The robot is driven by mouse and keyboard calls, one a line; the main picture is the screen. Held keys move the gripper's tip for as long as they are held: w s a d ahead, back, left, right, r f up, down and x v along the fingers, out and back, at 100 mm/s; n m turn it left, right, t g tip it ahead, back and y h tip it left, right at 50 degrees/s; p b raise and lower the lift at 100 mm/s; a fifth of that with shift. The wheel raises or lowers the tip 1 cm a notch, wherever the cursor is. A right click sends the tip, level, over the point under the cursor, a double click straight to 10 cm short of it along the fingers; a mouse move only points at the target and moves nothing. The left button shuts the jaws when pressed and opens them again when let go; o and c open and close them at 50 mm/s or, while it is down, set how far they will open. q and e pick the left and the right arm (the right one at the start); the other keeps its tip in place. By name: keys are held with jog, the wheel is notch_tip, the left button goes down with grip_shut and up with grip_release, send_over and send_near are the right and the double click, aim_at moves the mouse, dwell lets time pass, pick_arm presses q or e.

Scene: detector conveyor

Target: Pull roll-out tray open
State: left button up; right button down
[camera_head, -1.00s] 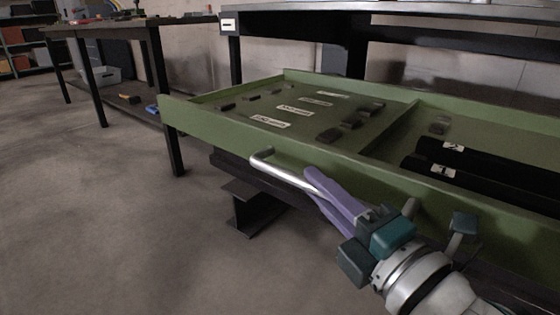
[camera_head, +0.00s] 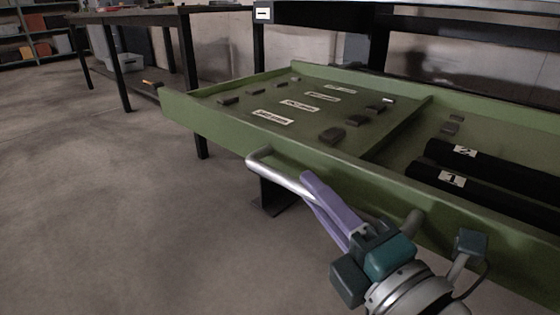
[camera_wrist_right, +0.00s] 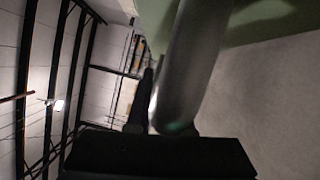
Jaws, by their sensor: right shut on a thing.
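The green roll-out tray (camera_head: 222,127) extends out from under the workbench in the head view. Its front wall carries a silver bar handle (camera_head: 272,170). My right gripper (camera_head: 318,192), with purple fingers, is shut on the handle near its middle. The fingers cover part of the bar. In the right wrist view the handle (camera_wrist_right: 192,70) shows as a thick grey bar running up from the gripper, with the green tray wall (camera_wrist_right: 262,25) at the upper right. My left gripper is not in view.
The tray holds several small dark blocks (camera_head: 332,134), white labels (camera_head: 272,117) and black cylinders marked 1 and 2 (camera_head: 470,187), with a divider (camera_head: 400,128) between its sections. A second table (camera_head: 150,14) stands at the back left. The floor (camera_head: 100,210) at left is clear.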

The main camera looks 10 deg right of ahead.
jog(key=c, duration=0.8)
grip_release()
jog(key=p+v, duration=0.2)
jog(key=v, duration=0.8)
